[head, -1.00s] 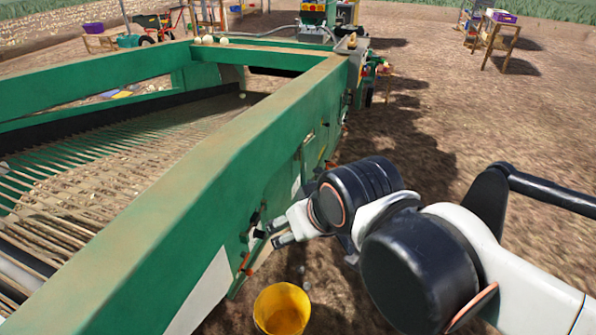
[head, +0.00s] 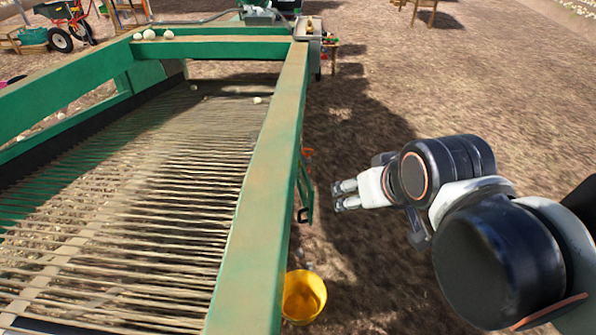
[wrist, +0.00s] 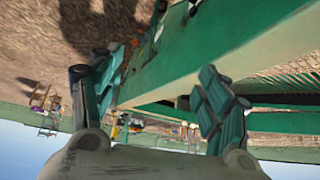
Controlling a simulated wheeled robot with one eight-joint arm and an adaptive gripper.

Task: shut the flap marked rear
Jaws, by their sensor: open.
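A narrow green panel with a black handle (head: 303,214) stands out from the right side of the green elevator frame (head: 262,205) in the head view. It looks like a flap standing open, seen nearly edge-on. No marking on it can be read, so I cannot tell whether it is the rear one. My gripper (head: 340,195) is open and empty, just right of this panel, with its fingers pointing left toward it and a small gap showing. In the wrist view, which is upside down, my gripper (wrist: 155,100) has its fingers spread, with the green frame beyond them.
A yellow bucket (head: 303,297) stands on the soil beside the frame, below the panel. The slatted conveyor bed (head: 130,190) fills the left, with a few pale onions at its far end. Open soil (head: 400,90) lies to the right of the machine.

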